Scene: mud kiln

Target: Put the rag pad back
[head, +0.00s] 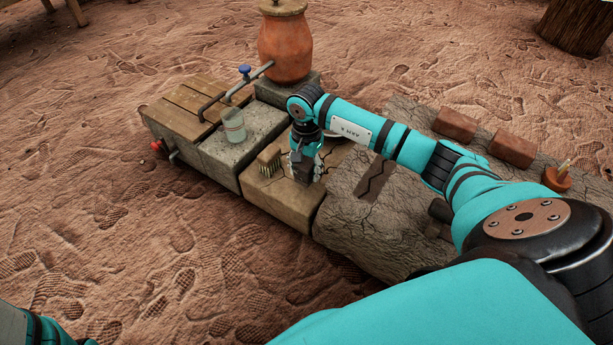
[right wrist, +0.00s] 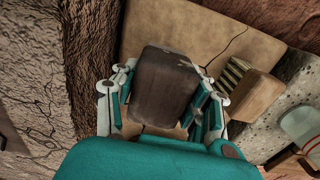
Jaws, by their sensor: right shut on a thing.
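The rag pad (right wrist: 165,85), a dark brown worn block, sits between the fingers of my right gripper (right wrist: 160,110) in the right wrist view. My right gripper (head: 306,175) is shut on it, low over the tan block (head: 262,194) in the head view. There the pad (head: 302,166) is mostly hidden by the fingers. I cannot tell whether it touches the surface beneath. A bristled wooden brush (head: 269,161) stands just left of the gripper; it also shows at the right in the wrist view (right wrist: 250,90).
A glass (head: 233,125) stands on the grey block, near a pipe with a blue valve (head: 244,70). A clay jar (head: 285,46) stands behind. A cracked mud block (head: 345,211) lies right of the tan one. Red bricks (head: 455,125) lie farther right.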

